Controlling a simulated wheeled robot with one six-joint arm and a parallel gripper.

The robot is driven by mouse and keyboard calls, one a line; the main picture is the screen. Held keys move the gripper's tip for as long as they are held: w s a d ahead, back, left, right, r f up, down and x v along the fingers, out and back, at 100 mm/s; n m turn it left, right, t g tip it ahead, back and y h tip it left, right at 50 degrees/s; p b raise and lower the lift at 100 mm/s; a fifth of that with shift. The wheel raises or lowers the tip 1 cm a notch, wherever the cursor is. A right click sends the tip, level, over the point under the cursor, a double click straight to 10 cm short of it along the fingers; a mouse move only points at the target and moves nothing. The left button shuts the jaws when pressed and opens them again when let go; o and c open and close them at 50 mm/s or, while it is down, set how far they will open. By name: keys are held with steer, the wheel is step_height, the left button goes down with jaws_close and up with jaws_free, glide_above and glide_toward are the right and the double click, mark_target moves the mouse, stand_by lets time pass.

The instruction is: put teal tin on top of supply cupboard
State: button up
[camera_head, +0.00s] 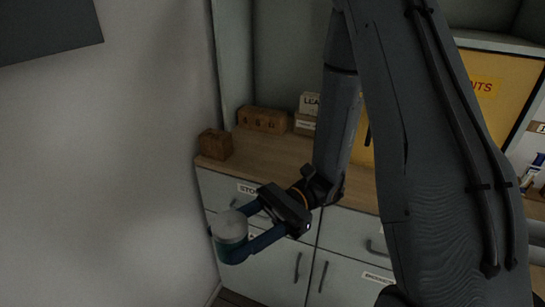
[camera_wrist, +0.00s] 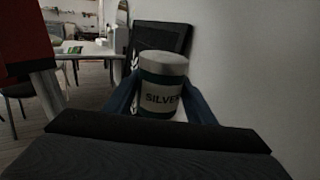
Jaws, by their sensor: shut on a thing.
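The teal tin (camera_head: 232,229), with a pale lid, is held upright between the blue fingers of my gripper (camera_head: 229,242), in front of the cupboard drawers. In the wrist view the tin (camera_wrist: 162,78) shows a white band reading "SILVER", its end partly hidden by the right finger. My gripper (camera_wrist: 161,104) is shut on its sides. A grey cupboard (camera_head: 342,232) with a wooden top (camera_head: 268,155) stands behind the gripper. A yellow-doored cupboard (camera_head: 500,100) is at the upper right, its label partly hidden by my arm. I cannot read "supply" on either.
Wooden blocks (camera_head: 215,144) and a lettered wooden box (camera_head: 262,119) stand on the wooden top, with a labelled holder (camera_head: 307,112) beside them. A plain wall (camera_head: 110,170) is close on the left. The wooden top's front middle looks clear.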

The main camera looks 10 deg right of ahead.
steer(key=s+d+f+n+g+h+b, duration=0.2)
steer(key=s+d+f+n+g+h, duration=0.2)
steer(key=s+d+n+g+h, duration=0.85)
step_height(320, 180, up, 3)
steer(key=n+t+h+b, duration=0.5)
steer(key=n+t+h, duration=1.3)
steer(key=t+h, duration=0.3)
glide_above(356, 202)
steer(key=w+a, duration=0.4)
steer(key=shift+s+g+h, duration=0.15)
steer(key=shift+g+h, duration=0.3)
steer(key=shift+g, duration=0.2)
steer(key=w+a+r+n+t+y+b, duration=0.2)
steer(key=w+a+r+n+t, duration=0.1)
steer(key=w, duration=0.5)
steer(key=w+a+r+n+t+y+b, duration=0.1)
steer(key=w+a+r+n+t, duration=0.3)
steer(key=w+a+t, duration=0.4)
steer(key=shift+n+t+y+b, duration=0.35)
steer(key=shift+n+t+y, duration=0.3)
steer(key=shift+n, duration=0.2)
